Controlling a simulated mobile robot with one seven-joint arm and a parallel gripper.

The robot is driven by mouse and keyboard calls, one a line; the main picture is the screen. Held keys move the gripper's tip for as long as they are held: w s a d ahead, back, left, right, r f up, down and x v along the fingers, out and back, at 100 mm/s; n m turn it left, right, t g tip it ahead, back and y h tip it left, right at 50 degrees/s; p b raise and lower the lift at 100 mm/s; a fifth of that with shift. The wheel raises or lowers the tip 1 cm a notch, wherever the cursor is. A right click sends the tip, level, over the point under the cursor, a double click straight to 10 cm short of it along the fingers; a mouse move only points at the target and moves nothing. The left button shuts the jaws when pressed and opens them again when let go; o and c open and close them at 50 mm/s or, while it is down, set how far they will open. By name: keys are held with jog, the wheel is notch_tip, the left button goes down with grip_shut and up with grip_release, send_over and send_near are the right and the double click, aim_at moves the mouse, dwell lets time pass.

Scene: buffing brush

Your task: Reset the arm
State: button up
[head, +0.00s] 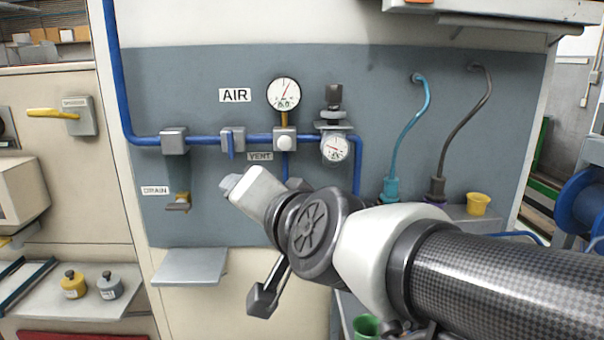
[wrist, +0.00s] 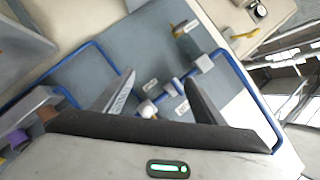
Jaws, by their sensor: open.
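My gripper (wrist: 160,80) is open in the wrist view, with its two grey fingers spread apart and nothing held between them. It faces the grey-blue panel, and part of the blue air pipe with its fittings shows between and beyond the fingers. In the head view my arm reaches in from the lower right, bent at a dark round joint, with its end in front of the lower middle of the panel (head: 450,130). The fingers cannot be made out clearly in that view. No contact with the panel can be made out.
The blue pipe (head: 205,139) carries a blue-handled valve (head: 231,142), a white vent button (head: 284,143) and gauges (head: 284,93). A drain valve (head: 178,202) sits above a small grey shelf (head: 189,266). Two hoses and a yellow cup (head: 478,204) are at the right.

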jog(key=s+d+f+n+g+h, duration=0.1)
jog(key=s+d+f+g+h, duration=0.1)
jog(key=s+d+f, duration=0.4)
jog(key=s+d+f+n+g+h, duration=0.2)
jog(key=d+f+g, duration=0.1)
jog(key=d, duration=0.5)
jog(key=s+d+f+n+g+h, duration=0.1)
jog(key=s+d+f+g+h, duration=0.1)
jog(key=s+d+f, duration=0.35)
notch_tip(320, 180, up, 20)
jog(key=d+p, duration=0.2)
jog(key=p, duration=1.8)
jog(key=shift+r+h, duration=0.15)
jog(key=shift+h, duration=0.15)
jog(key=shift+s, duration=0.1)
